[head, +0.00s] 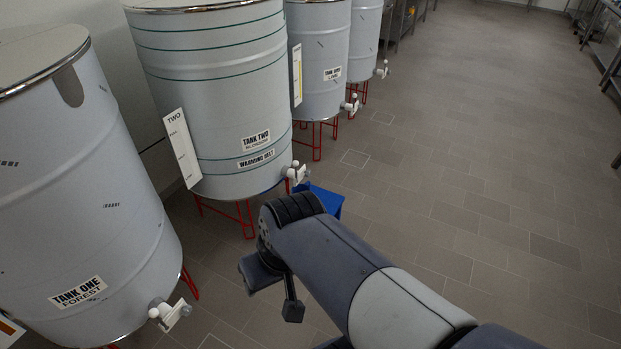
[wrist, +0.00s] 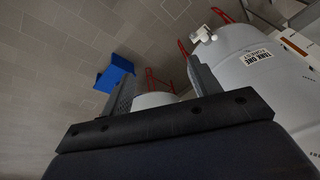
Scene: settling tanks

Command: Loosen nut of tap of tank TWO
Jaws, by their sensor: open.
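Tank TWO (head: 215,100) is a pale drum with green bands on a red stand in the head view. Its white tap (head: 296,172) sticks out low on its right side; the nut is too small to make out. My gripper (head: 276,292) is below the tap in the picture, apart from it, over the floor between tank TWO and tank ONE. In the wrist view my gripper (wrist: 160,68) has its two fingers spread.
Tank ONE (head: 85,190) stands at the left with its white tap (head: 170,313); this tap also shows in the wrist view (wrist: 203,34). A blue object (head: 324,200) stands beside tank TWO's tap. More tanks (head: 320,55) stand behind. The floor (head: 470,150) to the right is clear.

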